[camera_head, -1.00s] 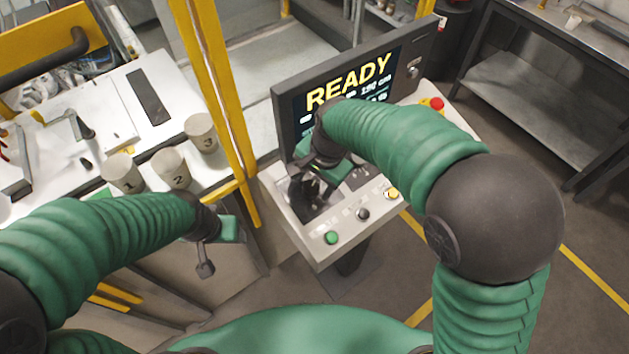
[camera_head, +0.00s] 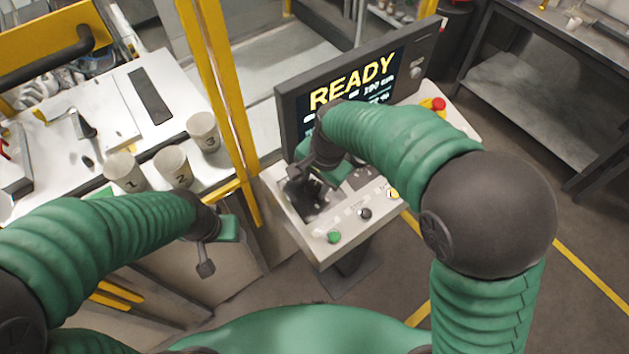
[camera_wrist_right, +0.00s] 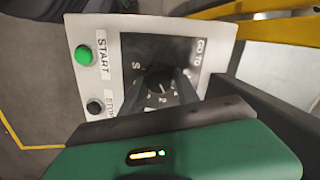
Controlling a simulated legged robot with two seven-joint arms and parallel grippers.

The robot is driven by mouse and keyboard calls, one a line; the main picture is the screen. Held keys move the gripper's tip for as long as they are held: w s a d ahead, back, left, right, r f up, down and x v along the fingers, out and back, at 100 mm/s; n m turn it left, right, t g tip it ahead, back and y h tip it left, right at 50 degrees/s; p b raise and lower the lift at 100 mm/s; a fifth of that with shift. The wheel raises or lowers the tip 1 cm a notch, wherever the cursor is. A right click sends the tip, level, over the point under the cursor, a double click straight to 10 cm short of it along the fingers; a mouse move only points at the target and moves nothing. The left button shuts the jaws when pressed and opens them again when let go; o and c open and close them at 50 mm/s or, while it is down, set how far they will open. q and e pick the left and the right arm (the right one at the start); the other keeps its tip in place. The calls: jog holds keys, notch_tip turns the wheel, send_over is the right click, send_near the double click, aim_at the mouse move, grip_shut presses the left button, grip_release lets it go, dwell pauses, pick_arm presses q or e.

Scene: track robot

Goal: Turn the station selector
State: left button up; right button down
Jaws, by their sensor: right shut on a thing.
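The station selector (camera_wrist_right: 158,80) is a dark round knob on a black plate of the control panel (camera_wrist_right: 215,35), with partly hidden lettering around it. My right gripper (camera_wrist_right: 172,90) is shut on the knob in the right wrist view. In the head view my right gripper (camera_head: 306,190) reaches down over the black plate at the panel's left side and hides the knob. The number the knob points to cannot be read for certain. My left gripper (camera_head: 206,262) hangs apart from the panel, in front of the white table, and its jaws are unclear.
The screen (camera_head: 352,85) above the panel reads READY. A green START button (camera_head: 334,237), a black button (camera_head: 365,213), a yellow button (camera_head: 393,194) and a red button (camera_head: 438,104) sit near. Cups numbered 1, 2 (camera_head: 173,167) and 3 stand left, beside a yellow post (camera_head: 220,100).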

jog(key=shift+w+r+n, duration=0.1)
jog(key=shift+n, duration=0.2)
jog(key=shift+n+p, duration=0.45)
jog(key=shift+n, duration=0.45)
jog(key=n+p, duration=0.1)
jog(key=n, duration=0.2)
jog(key=shift+r+n+h, duration=0.1)
jog(key=shift+n+h, duration=0.2)
jog(key=n+p, duration=0.1)
jog(key=n, duration=0.5)
jog(key=shift+a+t, duration=0.15)
jog(key=shift+t, duration=0.15)
jog(key=shift+w, duration=0.1)
jog(key=c, duration=1.2)
grip_release()
jog(key=o, duration=0.3)
